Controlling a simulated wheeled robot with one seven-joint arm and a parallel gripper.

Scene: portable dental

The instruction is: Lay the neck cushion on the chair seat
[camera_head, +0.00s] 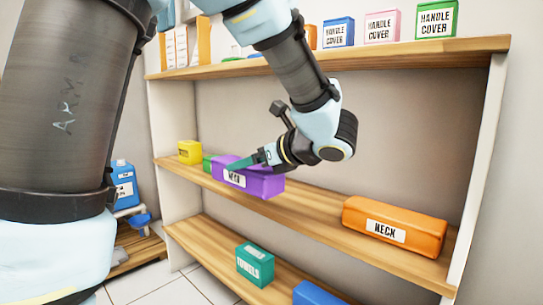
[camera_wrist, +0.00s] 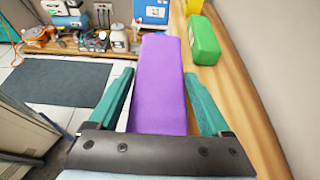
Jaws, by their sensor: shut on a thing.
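A purple block-shaped neck cushion (camera_head: 262,186) with a white NECK label is at the left part of the middle shelf, by its front edge. My gripper (camera_head: 248,162) is shut on it. In the wrist view the purple cushion (camera_wrist: 160,85) lies lengthwise between the two teal fingers of my gripper (camera_wrist: 160,100). I cannot tell whether it rests on the shelf or is just clear of it. An orange cushion (camera_head: 425,233), also labelled NECK, lies at the right of the same shelf. The chair seat is not recognisable in either view.
The wooden middle shelf (camera_head: 310,203) also holds a green block (camera_wrist: 203,40) and a yellow block (camera_head: 189,151). A teal towels box (camera_head: 255,265) is below. A dark mat (camera_wrist: 55,85) covers the floor.

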